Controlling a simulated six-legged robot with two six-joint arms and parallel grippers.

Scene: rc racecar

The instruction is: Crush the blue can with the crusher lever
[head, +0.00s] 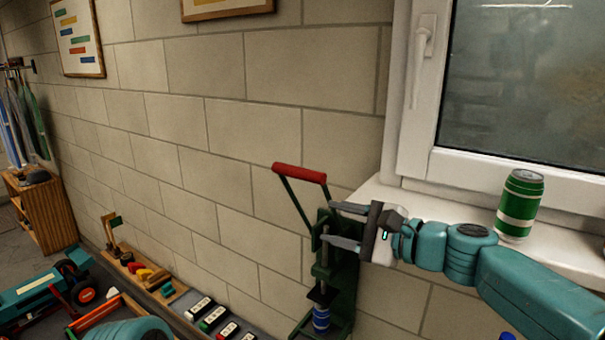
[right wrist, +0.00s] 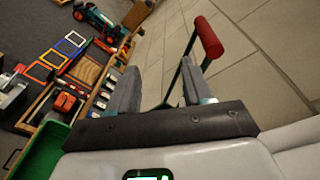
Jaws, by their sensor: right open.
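The crusher (head: 325,260) is a dark green frame against the block wall, with a lever that ends in a red handle (head: 300,172), raised up and to the left. The blue can (head: 321,318) stands low inside the crusher, under its plunger. My right gripper (head: 338,224) comes in from the right, open, its fingers in front of the crusher's upper part and below the red handle. In the right wrist view the red handle (right wrist: 209,37) shows beyond the right finger, and nothing is clearly held. My left gripper cannot be made out.
A green can (head: 520,205) stands on the white windowsill (head: 440,208) beside my right arm. Several small labelled blocks (head: 213,319) lie left of the crusher. A toy car (head: 40,290) is at the lower left. The wall is close behind the crusher.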

